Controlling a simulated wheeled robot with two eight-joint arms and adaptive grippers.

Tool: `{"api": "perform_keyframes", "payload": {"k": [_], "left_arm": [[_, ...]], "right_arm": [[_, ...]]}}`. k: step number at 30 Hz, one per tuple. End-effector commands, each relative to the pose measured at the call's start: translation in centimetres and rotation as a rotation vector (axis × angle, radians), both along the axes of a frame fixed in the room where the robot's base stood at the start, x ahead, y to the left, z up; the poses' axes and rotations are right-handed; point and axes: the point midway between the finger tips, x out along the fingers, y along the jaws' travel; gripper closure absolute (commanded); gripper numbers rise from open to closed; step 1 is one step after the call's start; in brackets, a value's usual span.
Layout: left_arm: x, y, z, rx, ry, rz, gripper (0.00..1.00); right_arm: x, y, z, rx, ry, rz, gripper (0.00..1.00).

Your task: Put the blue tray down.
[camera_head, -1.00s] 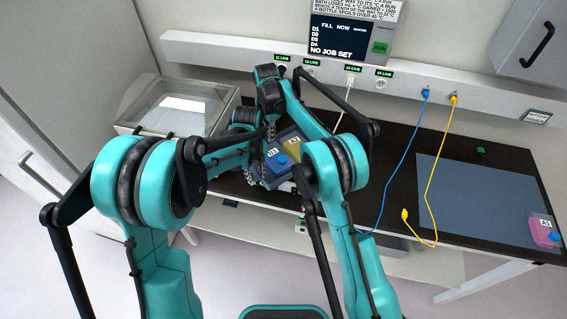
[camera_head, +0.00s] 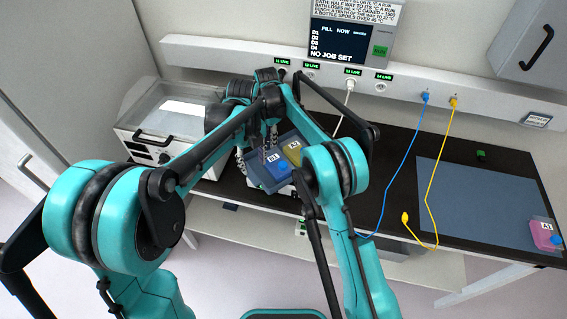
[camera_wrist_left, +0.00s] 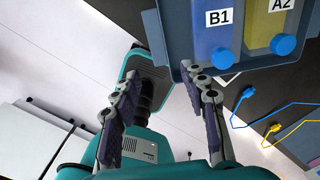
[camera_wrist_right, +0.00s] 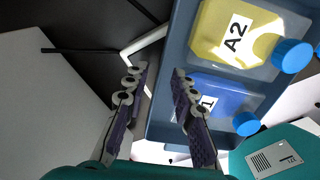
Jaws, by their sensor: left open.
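The blue tray (camera_head: 261,179) sits over the front part of the dark bench, holding a blue bottle B1 (camera_head: 272,160) and a yellow bottle A2 (camera_head: 293,151). In the left wrist view the tray (camera_wrist_left: 174,32) is at the top, its corner by my left gripper (camera_wrist_left: 162,82), which is open and empty. My arms partly hide the tray. Whether it rests fully on the bench is unclear.
A white lidded box (camera_head: 165,125) stands at the left. A blue mat (camera_head: 470,200) with a pink bottle A1 (camera_head: 543,234) lies at the right. Blue (camera_head: 408,160) and yellow (camera_head: 432,190) cables hang across the bench. A wall display (camera_head: 345,38) is behind.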

Motion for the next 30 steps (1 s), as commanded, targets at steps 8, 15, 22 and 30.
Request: {"api": "perform_keyframes", "payload": {"k": [8, 15, 22, 30], "left_arm": [[0.0, 0.0, 2.7, 0.000, 0.000, 0.000, 0.56], [0.0, 0.0, 2.8, 0.000, 0.000, 0.000, 0.56], [0.0, 0.0, 2.7, 0.000, 0.000, 0.000, 0.56], [0.0, 0.0, 2.7, 0.000, 0.000, 0.000, 0.56]], "right_arm": [[0.0, 0.0, 0.3, 0.000, 0.000, 0.000, 0.74], [0.0, 0.0, 4.2, 0.000, 0.000, 0.000, 0.74], [0.0, 0.0, 9.1, 0.000, 0.000, 0.000, 0.74], [0.0, 0.0, 11.8, 0.000, 0.000, 0.000, 0.74]]}}
